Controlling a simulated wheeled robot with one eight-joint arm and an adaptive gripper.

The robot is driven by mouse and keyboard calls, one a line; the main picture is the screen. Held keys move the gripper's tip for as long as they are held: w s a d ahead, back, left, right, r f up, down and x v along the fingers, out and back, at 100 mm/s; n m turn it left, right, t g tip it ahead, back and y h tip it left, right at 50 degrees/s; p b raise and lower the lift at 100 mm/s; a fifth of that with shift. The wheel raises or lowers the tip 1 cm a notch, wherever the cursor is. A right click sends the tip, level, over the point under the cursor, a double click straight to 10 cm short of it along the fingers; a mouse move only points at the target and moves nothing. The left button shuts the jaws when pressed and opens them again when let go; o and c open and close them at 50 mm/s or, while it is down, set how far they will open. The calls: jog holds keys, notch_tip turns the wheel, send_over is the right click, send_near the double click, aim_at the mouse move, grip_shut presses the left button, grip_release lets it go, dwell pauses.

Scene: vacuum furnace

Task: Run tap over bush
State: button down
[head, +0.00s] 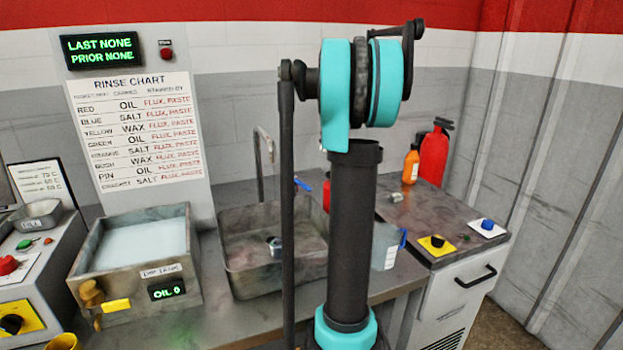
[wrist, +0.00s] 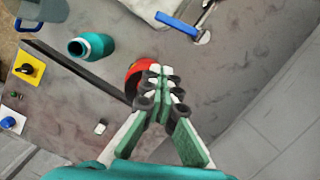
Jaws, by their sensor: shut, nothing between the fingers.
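The tap (head: 264,145) rises as a bent grey pipe behind the metal sink (head: 240,275). Its blue lever (head: 302,185) shows just right of my arm link, and again in the wrist view (wrist: 178,25), apart from my fingers. A small metallic ring-like piece (head: 274,243) lies on the sink floor; it may be the bush, but I cannot tell for sure. No water stream shows. In the wrist view my gripper (wrist: 160,75) is shut and empty, above or in front of a round red object (wrist: 138,72). My arm hides the gripper in the head view.
A rinse tank (head: 135,250) with pale liquid stands left, its display reading OIL 0. A translucent jug (head: 385,245) stands right of my arm. A red extinguisher (head: 433,155) and orange bottle (head: 411,165) stand behind.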

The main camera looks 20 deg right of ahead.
aim_at(302, 184)
jog(key=s+a+f+m, duration=0.1)
jog(key=a+f, duration=0.4)
jog(key=f, duration=0.5)
jog(key=shift+s+m, duration=0.2)
jog(key=shift+m, duration=0.3)
jog(key=shift+a, duration=0.1)
